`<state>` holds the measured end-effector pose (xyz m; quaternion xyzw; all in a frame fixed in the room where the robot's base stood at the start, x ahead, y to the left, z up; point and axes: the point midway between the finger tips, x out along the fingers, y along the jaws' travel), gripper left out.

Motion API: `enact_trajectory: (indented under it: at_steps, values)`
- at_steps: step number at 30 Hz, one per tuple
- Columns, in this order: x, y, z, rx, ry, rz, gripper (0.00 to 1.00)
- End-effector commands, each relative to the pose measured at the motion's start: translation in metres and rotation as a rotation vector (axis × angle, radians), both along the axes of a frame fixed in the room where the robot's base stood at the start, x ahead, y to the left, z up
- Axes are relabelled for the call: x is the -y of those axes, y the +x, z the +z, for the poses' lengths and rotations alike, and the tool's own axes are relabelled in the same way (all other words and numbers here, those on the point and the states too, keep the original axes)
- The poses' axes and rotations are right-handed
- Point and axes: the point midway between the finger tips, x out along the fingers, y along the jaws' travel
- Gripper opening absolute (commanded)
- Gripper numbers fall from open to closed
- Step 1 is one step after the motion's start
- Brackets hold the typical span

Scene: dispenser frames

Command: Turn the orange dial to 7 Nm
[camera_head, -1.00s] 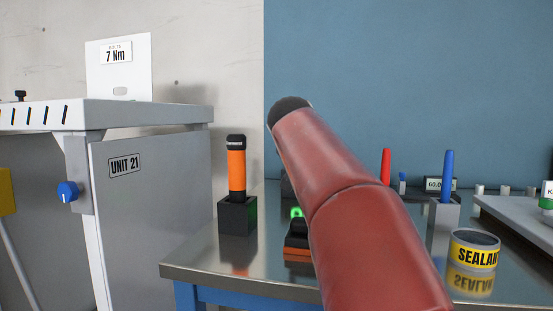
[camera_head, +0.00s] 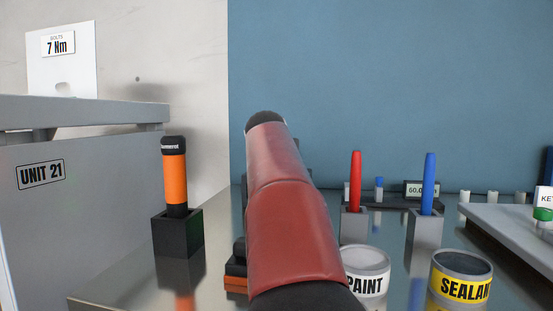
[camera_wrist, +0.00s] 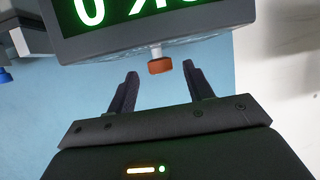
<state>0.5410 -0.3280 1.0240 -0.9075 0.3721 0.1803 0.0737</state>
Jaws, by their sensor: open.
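The orange dial (camera_wrist: 161,66) shows in the wrist view as a small orange knob on a pale stem, on a grey housing (camera_wrist: 150,49) with large green digits, cut off by the top edge. My gripper (camera_wrist: 160,72) is open and empty, its two dark fingers apart on either side of the dial in the picture. I cannot tell whether they reach around it. In the head view my red arm hides the gripper and the dial. A sign (camera_head: 58,44) reading "7 Nm" stands at the upper left.
An orange-and-black tool (camera_head: 175,178) stands in a black holder (camera_head: 178,232) left of my arm. Red (camera_head: 356,180) and blue (camera_head: 428,183) sticks stand in grey holders on the right. A paint can (camera_head: 365,272) and a sealant can (camera_head: 462,264) are near the front.

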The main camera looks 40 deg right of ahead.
Motion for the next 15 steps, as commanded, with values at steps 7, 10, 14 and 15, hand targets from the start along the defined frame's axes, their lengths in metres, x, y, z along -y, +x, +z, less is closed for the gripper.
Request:
enact_trajectory:
  at_steps: [7, 10, 14, 15]
  values:
    - [0.0058, 0.006, -0.0033, 0.002, 0.0, 0.001, 0.52]
    - [0.0056, 0.006, -0.0034, 0.002, 0.0, 0.001, 0.52]
    - [0.0055, 0.006, -0.0035, 0.002, 0.0, 0.001, 0.4]
    - [0.0054, 0.0059, -0.0034, 0.002, 0.0, 0.001, 0.35]
